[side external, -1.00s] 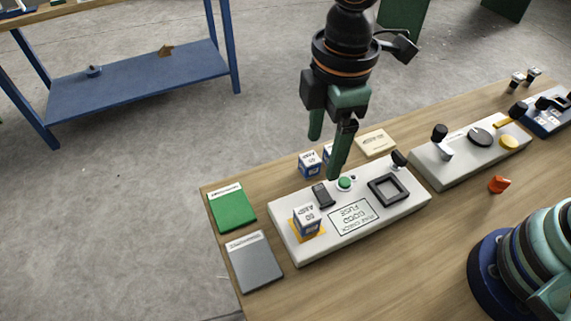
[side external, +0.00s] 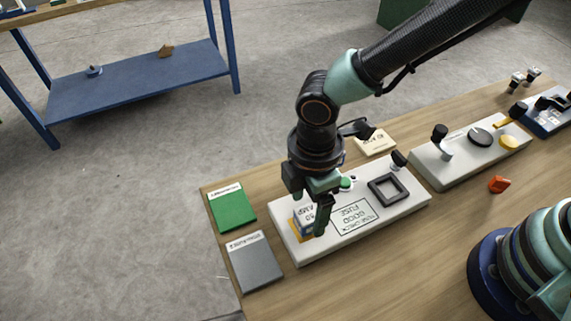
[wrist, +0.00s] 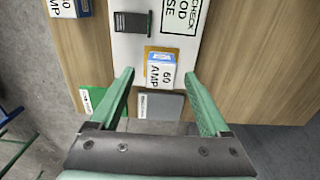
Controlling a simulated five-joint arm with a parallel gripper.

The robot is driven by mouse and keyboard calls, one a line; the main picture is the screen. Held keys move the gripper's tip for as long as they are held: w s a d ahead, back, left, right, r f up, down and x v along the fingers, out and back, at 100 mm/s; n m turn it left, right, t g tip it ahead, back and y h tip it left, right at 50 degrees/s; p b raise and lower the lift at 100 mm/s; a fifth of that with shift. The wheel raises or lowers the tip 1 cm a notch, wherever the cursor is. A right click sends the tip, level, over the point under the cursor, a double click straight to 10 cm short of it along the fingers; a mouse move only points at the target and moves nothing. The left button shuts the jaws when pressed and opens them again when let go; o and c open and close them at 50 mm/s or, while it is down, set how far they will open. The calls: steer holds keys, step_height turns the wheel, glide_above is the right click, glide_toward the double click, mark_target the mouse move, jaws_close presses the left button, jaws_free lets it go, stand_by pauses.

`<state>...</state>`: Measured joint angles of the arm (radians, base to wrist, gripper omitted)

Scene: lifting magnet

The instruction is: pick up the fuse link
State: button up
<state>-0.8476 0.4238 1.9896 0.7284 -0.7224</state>
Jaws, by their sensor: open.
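The fuse link, a white and blue block printed "60 AMP" (side external: 302,218), stands on a yellow pad at the left end of the fuse check board (side external: 350,235). In the wrist view the fuse link (wrist: 160,72) lies between the fingertips of my gripper (wrist: 158,76), with a gap on each side. My gripper (side external: 314,222) is open and pointed down over it, low beside the block. In the side view one finger covers part of the block. A similar block marked "AMP" (wrist: 69,6) shows at the upper left of the wrist view.
A green pad (side external: 232,209) and a grey pad (side external: 254,262) lie left of the board. The board also carries a black square frame (side external: 387,189).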

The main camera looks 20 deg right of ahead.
steer(key=shift+f, duration=1.3)
jaws_close()
steer(key=shift+r, duration=0.1)
